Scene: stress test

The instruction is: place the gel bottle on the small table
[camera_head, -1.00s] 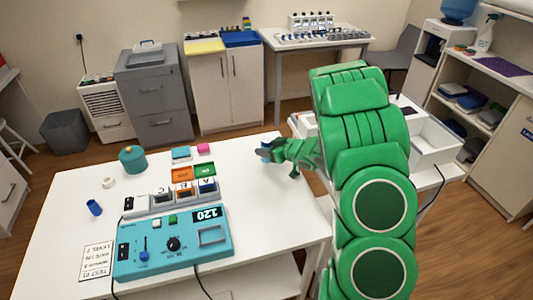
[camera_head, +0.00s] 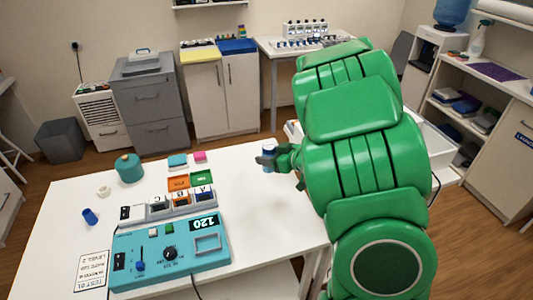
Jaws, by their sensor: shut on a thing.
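My gripper (camera_head: 272,160) is shut on a small pale bottle with a blue top (camera_head: 269,149), likely the gel bottle. It holds the bottle roughly upright over the far right part of the white table (camera_head: 262,205). The gripper's fingers hide part of the bottle, and I cannot tell if its base touches the tabletop. My green arm covers the right side of the view. A second white table (camera_head: 353,46) stands at the back wall with small items on it; I cannot tell which of the two is the small table.
A teal device (camera_head: 170,252), orange and green blocks, a teal round container (camera_head: 130,167), a white ring (camera_head: 104,191) and a blue cup (camera_head: 90,217) occupy the front table's left and middle. Its right part is clear. White trays (camera_head: 432,145) stand behind my arm.

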